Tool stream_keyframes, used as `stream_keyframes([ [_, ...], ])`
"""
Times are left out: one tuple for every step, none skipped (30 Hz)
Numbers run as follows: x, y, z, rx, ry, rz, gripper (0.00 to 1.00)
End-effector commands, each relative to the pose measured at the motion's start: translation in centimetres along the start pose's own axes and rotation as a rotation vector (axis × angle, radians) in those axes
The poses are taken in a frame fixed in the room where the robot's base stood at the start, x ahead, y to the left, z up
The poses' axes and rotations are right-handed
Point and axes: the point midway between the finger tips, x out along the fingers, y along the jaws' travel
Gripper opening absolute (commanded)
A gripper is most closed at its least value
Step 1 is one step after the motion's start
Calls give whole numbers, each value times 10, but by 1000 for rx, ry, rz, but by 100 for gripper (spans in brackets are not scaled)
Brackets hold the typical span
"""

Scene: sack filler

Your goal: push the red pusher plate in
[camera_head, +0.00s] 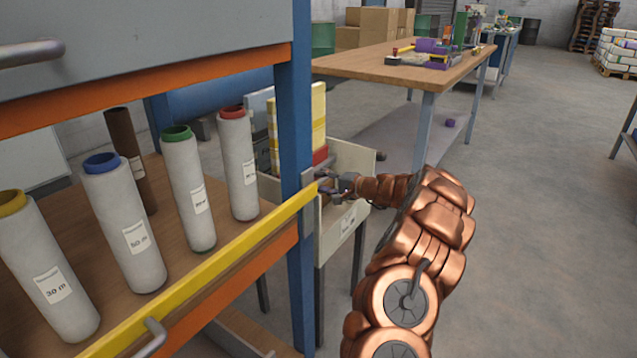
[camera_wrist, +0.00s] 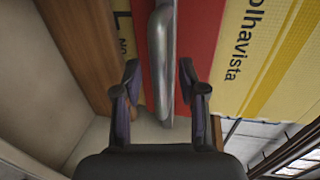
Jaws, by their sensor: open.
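The red pusher plate (camera_wrist: 197,30) stands upright in the wrist view, running down the middle of the picture. A grey metal bar, apparently its handle (camera_wrist: 161,60), lies in front of it. In the head view a small red part of the plate (camera_head: 320,155) shows above a pale bin, beside yellow sacks. My gripper (camera_wrist: 160,78) is open, with one finger on each side of the bar and gaps showing.
Yellow printed sacks (camera_wrist: 262,50) stand right of the plate. A blue post (camera_head: 294,150) and yellow rail (camera_head: 215,265) of a shelf with several rolls stand close on the left. The floor (camera_head: 540,200) at right is clear.

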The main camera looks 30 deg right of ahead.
Motion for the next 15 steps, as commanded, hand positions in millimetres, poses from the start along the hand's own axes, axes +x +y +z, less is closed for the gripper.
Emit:
stream_keyframes([
  [-9,-2,-1,1,3,-4,41],
  [-15,-1,0,1,3,-4,41],
  [-22,-1,-1,2,4,-4,41],
  [-28,-1,-1,1,4,-2,41],
  [-35,-1,-1,2,4,-3,41],
  [-42,0,-1,1,4,-2,41],
  [-48,-1,-1,1,4,-3,41],
  [-54,-1,-2,0,5,-2,41],
  [-62,-1,-2,0,6,-3,41],
  [-67,-1,-2,-2,5,-3,41],
  [-72,-2,-2,-2,4,-3,41],
  [-78,-2,-1,-3,3,-3,41],
  [-82,-2,-1,-3,3,-3,41],
  [-86,-2,-1,-2,3,-3,41],
  [-90,-1,-1,-2,2,-2,41],
])
